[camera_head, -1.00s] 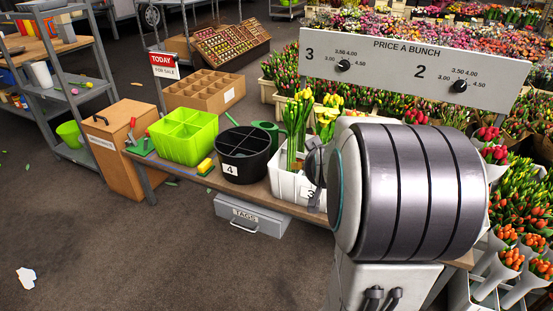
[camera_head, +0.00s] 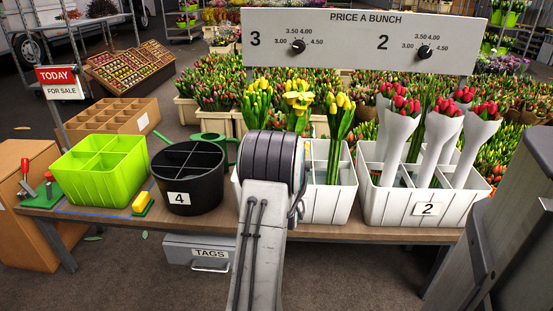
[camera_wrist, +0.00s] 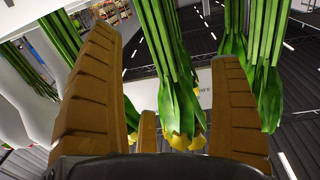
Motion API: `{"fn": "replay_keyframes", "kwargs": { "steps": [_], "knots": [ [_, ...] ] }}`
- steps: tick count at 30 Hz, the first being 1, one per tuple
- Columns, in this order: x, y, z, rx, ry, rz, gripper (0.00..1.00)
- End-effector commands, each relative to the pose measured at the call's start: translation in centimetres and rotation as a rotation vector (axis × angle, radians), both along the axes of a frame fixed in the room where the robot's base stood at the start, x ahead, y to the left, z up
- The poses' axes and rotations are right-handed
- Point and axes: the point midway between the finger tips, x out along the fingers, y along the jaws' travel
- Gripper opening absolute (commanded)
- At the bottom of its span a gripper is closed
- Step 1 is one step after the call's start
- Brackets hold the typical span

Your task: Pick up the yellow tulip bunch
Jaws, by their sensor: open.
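Several yellow tulip bunches with green stems stand upright in the white crate (camera_head: 320,207) left of the red ones: a left bunch (camera_head: 258,95), a middle bunch (camera_head: 299,97) and a right bunch (camera_head: 340,103). My arm covers the crate's left half and the lower middle bunch, and hides my gripper in the head view. In the wrist view the picture is upside down. My gripper (camera_wrist: 165,55) is open, with brown fingers on either side of a yellow bunch (camera_wrist: 182,110). Whether they touch it cannot be told. Other green stems (camera_wrist: 262,60) show on the right.
A white crate of red tulips in white wraps (camera_head: 428,208) stands to the right. A black divided bucket (camera_head: 187,190) and a green divided crate (camera_head: 95,180) stand to the left. The price board (camera_head: 350,40) is behind the bunches.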

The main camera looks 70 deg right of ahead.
Motion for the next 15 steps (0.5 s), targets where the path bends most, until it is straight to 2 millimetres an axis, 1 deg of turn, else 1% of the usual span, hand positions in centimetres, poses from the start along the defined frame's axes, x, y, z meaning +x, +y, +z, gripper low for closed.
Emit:
{"fn": "replay_keyframes", "kwargs": {
  "steps": [1,4,9,15],
  "knots": [
    [-0.2,-0.5,-0.4,-0.005,-0.001,-0.004,0.85],
    [-0.1,-1.2,-0.4,-0.007,-0.002,-0.006,0.85],
    [0.1,-1.7,-0.2,-0.005,-0.001,-0.005,0.85],
    [0.3,-2.5,-0.5,-0.006,-0.001,-0.005,0.85]
  ]
}}
